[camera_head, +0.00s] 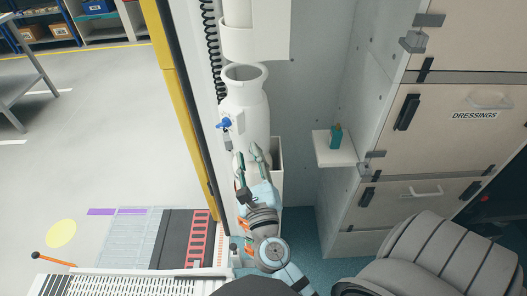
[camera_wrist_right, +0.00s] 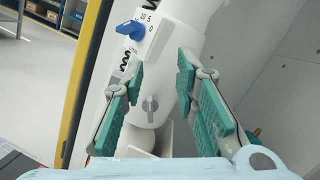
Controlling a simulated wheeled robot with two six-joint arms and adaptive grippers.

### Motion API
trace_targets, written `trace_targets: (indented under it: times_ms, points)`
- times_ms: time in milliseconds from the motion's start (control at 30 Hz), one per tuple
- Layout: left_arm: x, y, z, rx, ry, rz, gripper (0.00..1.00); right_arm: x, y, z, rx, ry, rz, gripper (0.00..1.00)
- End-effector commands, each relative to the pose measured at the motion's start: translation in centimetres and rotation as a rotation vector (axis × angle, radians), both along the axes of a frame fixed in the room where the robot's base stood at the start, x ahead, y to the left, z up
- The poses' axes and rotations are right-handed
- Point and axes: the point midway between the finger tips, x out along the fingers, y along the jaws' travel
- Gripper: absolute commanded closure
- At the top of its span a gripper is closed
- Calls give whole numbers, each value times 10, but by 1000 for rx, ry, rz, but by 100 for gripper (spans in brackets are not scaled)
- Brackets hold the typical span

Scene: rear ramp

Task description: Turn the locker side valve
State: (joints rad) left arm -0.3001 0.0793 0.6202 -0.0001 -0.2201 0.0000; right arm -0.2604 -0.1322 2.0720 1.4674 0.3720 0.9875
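A tall white cylinder (camera_head: 246,100) stands upright in the corner by the wall. A blue knob (camera_head: 224,123) sits on its left side; in the right wrist view the blue knob (camera_wrist_right: 130,29) is beside a scale marked 10, 5, 0. I cannot tell which one is the locker side valve. My right gripper (camera_head: 248,157) is open and empty, in front of the cylinder's lower part. My left gripper is not in view.
A yellow-edged door frame (camera_head: 180,110) is close on the left. A grey padded seat (camera_head: 440,262) fills the bottom right.

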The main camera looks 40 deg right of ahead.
Motion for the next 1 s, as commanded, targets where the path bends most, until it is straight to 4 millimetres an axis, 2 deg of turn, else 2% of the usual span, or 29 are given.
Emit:
trace_targets:
  times_ms: [33,600,1000]
  points:
    - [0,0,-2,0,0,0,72,-41,16,-59,97,147,-24,72]
    - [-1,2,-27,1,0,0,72,-87,38,-62,171,134,3,72]
    - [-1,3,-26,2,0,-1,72,-86,40,-57,181,122,4,72]
